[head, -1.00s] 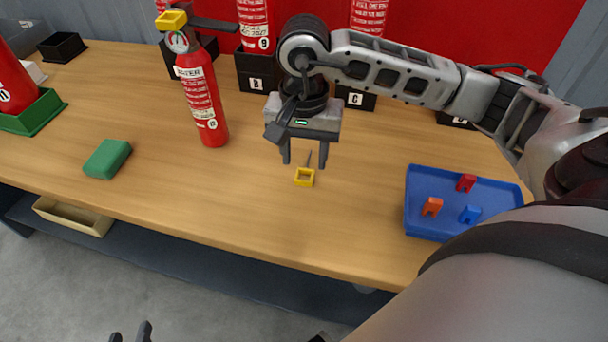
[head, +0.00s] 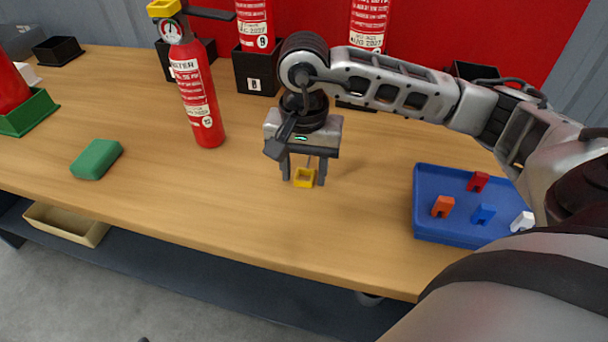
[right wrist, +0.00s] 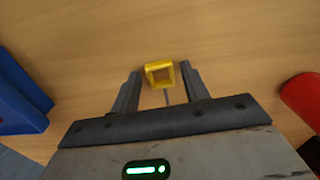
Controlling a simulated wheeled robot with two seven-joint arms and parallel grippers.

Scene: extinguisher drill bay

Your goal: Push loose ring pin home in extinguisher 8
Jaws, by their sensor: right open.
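A loose pin with a square yellow ring (head: 304,177) and a thin grey shaft lies on the wooden table. My right gripper (head: 304,182) points down over it, open, one finger on each side of the ring. In the right wrist view, the yellow ring (right wrist: 160,66) sits between the fingertips of the gripper (right wrist: 161,72), with a gap to each finger. A red extinguisher (head: 200,100) with a gauge and a yellow part on top stands left of the gripper; I cannot read its number surely. Only a dark tip of my left gripper (head: 143,339) shows at the bottom edge.
A blue tray (head: 430,227) with several small coloured clips stands at the right. A green block (head: 97,159) lies at the left. More extinguishers stand in boxes along the back, one in a black box (head: 257,72). The table's front middle is clear.

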